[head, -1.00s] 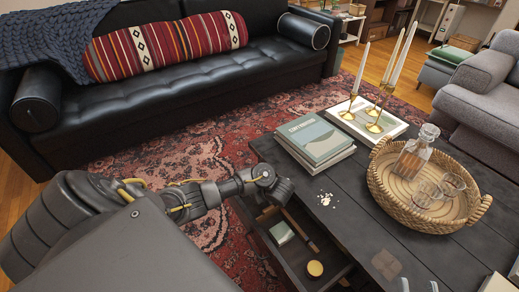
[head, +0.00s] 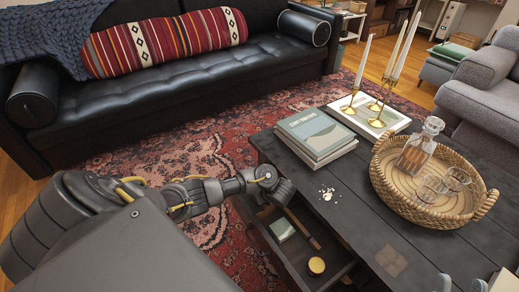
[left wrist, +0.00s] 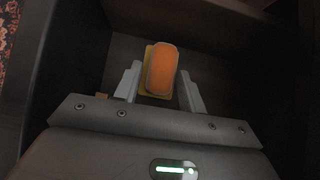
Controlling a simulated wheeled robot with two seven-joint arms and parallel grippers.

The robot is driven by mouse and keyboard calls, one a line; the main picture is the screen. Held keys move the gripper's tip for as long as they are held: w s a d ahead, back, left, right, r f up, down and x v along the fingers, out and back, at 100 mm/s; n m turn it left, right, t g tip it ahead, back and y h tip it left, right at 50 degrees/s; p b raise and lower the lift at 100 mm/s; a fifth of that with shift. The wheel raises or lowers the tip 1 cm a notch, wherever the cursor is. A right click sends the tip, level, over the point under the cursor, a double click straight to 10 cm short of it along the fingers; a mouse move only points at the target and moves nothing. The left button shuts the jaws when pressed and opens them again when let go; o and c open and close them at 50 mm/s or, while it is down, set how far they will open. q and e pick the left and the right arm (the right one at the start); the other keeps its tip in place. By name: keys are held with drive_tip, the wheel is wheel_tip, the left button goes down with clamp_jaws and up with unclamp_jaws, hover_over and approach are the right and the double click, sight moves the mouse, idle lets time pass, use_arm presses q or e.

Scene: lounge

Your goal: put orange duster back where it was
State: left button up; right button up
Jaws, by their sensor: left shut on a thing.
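The orange duster (left wrist: 161,70), an orange block with a yellowish edge, is between the two pale fingers of my left gripper (left wrist: 160,84) in the left wrist view. The gripper is shut on it, inside a dark-walled space. In the head view my left arm reaches to the open drawer (head: 335,276) of the dark coffee table (head: 350,222); the left fingers and the duster are hidden there. I cannot tell whether the duster touches the drawer floor. My right gripper (head: 461,284) shows only two fingertips, apart and empty, at the bottom edge.
The drawer holds a pale green box (head: 281,230), a wooden stick (head: 304,228) and a round yellow-topped tin (head: 316,266). On the tabletop are white crumbs (head: 327,194), books (head: 317,137), candlesticks (head: 377,122) and a wicker tray (head: 385,192) with a decanter and glasses. A black sofa stands behind.

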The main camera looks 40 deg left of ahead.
use_arm(q)
drive_tip(key=shift+s+f, duration=0.1)
drive_tip(key=shift+f, duration=0.25)
drive_tip(key=o, duration=1.3)
drive_tip(key=shift+s+f, duration=0.15)
use_arm(e)
drive_tip(key=shift+s+d+r+t, duration=0.2)
drive_tip(key=shift+d+r+t, duration=0.15)
drive_tip(key=shift+t, duration=0.15)
